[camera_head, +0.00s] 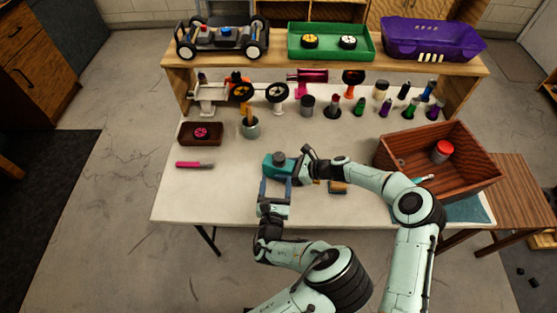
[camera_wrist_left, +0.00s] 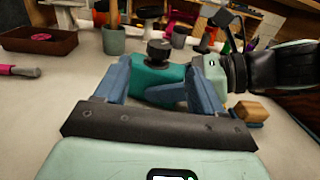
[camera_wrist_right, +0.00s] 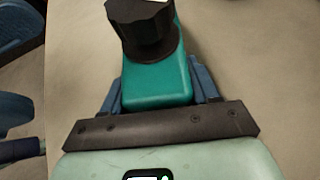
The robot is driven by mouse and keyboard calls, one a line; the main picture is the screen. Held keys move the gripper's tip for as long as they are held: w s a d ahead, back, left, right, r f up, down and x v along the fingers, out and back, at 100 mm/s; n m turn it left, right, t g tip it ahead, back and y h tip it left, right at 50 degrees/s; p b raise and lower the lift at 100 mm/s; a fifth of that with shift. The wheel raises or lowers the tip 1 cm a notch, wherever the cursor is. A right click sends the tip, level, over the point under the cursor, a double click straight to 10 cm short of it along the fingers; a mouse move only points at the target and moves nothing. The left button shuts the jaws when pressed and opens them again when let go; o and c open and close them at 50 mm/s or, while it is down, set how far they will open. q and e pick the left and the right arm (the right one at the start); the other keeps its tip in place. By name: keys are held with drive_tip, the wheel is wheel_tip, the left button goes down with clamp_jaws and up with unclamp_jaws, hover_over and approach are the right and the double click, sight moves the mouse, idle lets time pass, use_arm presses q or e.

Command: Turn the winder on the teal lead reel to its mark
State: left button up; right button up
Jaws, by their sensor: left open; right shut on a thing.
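The teal lead reel (camera_head: 275,170) stands upright on the white table near its front middle. Its black winder (camera_head: 279,158) is a ridged knob on top; it also shows in the left wrist view (camera_wrist_left: 158,50) and the right wrist view (camera_wrist_right: 140,28). My right gripper (camera_wrist_right: 158,90) is shut on the teal body (camera_wrist_right: 155,88) from the right side, below the knob. My left gripper (camera_wrist_left: 160,85) is open, with its blue fingers on either side of the reel at body height. The winder's mark cannot be made out.
A small wooden-looking block (camera_head: 338,187) lies right of the reel. A wooden crate (camera_head: 467,180) with a red-topped can stands at the right. A pink-handled tool (camera_head: 195,165) and a brown tray (camera_head: 187,138) lie left. Cups and bottles line the back.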

sight(278, 162)
use_arm(q)
drive_tip(key=w, duration=0.9)
drive_tip(key=shift+d, duration=0.3)
drive_tip(key=c, duration=1.1)
